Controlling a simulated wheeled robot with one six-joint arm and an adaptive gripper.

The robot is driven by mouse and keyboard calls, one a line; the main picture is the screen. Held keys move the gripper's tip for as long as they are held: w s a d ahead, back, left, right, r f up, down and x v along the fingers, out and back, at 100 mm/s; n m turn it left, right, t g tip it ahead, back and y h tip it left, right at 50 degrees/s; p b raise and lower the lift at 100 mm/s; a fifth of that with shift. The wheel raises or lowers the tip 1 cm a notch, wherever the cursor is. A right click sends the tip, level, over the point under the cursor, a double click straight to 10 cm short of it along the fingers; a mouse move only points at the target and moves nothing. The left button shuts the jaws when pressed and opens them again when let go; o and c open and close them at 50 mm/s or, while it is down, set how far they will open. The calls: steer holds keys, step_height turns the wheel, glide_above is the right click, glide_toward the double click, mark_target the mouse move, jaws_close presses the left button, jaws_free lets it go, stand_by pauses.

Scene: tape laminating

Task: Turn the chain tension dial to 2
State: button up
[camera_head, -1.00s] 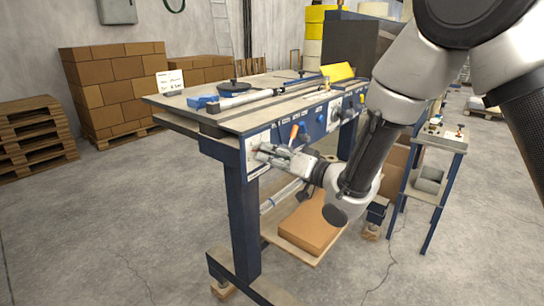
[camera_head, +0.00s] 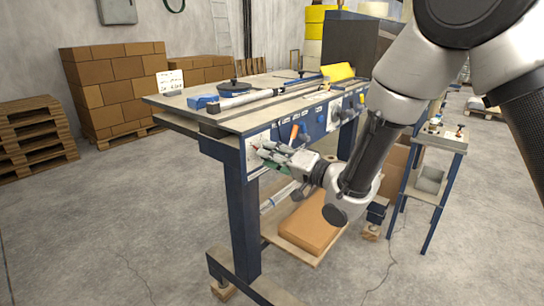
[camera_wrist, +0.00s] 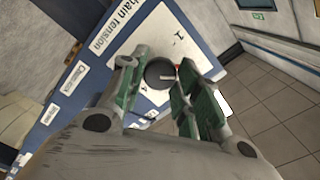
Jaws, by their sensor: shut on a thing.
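The chain tension dial (camera_wrist: 158,70) is a round black knob with a short white line, on a white plate in the wrist view. The white line lies toward the knob's right side, near a small red mark. A "1" shows above it and what looks like a "4" below left; other numbers are hidden. My gripper (camera_wrist: 162,80) has its green-padded fingers on either side of the dial and is shut on it. In the head view, my gripper (camera_head: 266,153) is at the left end of the machine's blue front panel, hiding the dial.
The laminating machine (camera_head: 245,120) has an orange-handled lever (camera_head: 294,132) and several knobs to the right of my gripper. A cardboard box (camera_head: 310,225) lies on its lower shelf. A small side stand (camera_head: 440,140) is at right.

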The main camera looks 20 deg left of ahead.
steer(key=o, duration=1.1)
steer(key=shift+c, duration=0.2)
steer(key=shift+d, duration=0.1)
steer(key=v, duration=0.7)
steer(key=shift+d, duration=0.2)
